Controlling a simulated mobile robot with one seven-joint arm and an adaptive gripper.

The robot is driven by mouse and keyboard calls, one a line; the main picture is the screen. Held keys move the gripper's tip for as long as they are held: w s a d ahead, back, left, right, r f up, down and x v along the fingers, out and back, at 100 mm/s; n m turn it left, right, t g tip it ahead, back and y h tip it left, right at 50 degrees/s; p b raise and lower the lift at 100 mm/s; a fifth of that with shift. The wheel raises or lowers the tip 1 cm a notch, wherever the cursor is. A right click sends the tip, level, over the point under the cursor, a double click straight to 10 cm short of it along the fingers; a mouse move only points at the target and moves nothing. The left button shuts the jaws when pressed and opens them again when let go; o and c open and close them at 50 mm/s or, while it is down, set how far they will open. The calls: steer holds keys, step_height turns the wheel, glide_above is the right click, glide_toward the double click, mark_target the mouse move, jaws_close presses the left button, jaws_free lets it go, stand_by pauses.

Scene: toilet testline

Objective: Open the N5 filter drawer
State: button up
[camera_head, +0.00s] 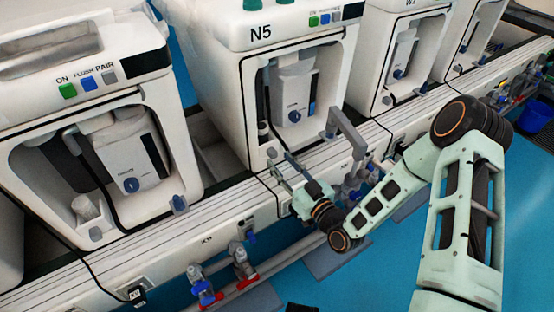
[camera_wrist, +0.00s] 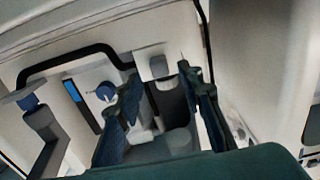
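The unit labelled N5 (camera_head: 262,32) stands in the middle of the head view, its front recess facing me. Inside is a pale filter housing with a blue knob (camera_head: 294,115); the knob also shows in the wrist view (camera_wrist: 105,91), left of my fingers. I cannot tell which part is the filter drawer, and no drawer is visibly pulled out. My gripper (camera_head: 279,168) is in front of the lower left part of the N5 recess. In the wrist view my gripper (camera_wrist: 163,95) has its fingers apart with nothing clearly held between them. The fingers hide part of the recess.
A similar unit (camera_head: 172,130) stands to the left, and others stand to the right. A grey angled bracket (camera_head: 347,130) sticks out right of my gripper. A white ledge (camera_head: 235,205) with valves runs below. Blue floor (camera_head: 385,270) is open in front.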

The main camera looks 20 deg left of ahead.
mark_target(265, 145)
steer(key=shift+x, duration=1.4)
steer(key=shift+c, duration=0.5)
jaws_close()
